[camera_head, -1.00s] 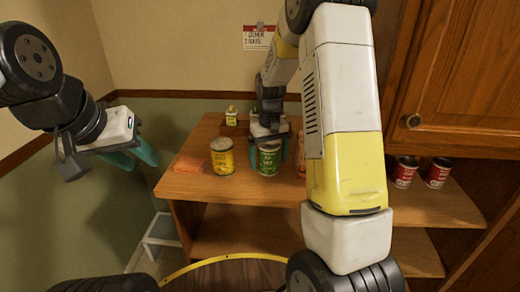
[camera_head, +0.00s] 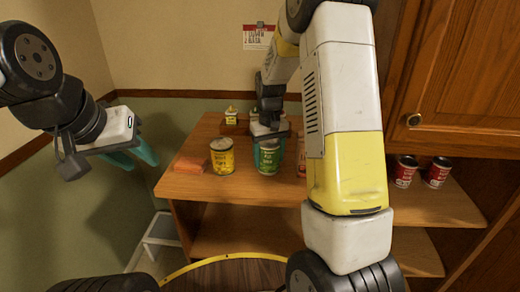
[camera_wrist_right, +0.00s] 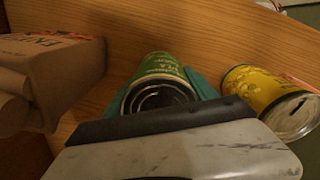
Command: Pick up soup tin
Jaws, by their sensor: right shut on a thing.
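A green tin (camera_head: 268,158) stands on the wooden counter. It also shows in the right wrist view (camera_wrist_right: 160,85), its top facing the camera. My right gripper (camera_head: 268,140) reaches down from above and is shut on the green tin, with teal fingers at its sides. A yellow tin (camera_head: 222,156) stands just to the left and is apart from the gripper; it shows at the right in the wrist view (camera_wrist_right: 262,92). I cannot read clearly which tin is soup. My left gripper (camera_head: 134,155) hangs empty in the air left of the counter, its teal fingers spread.
An orange block (camera_head: 189,164) lies left of the yellow tin. A brown carton (camera_wrist_right: 55,70) is close beside the green tin. Two red tins (camera_head: 404,172) (camera_head: 437,173) stand at the right, below the cabinet (camera_head: 460,80).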

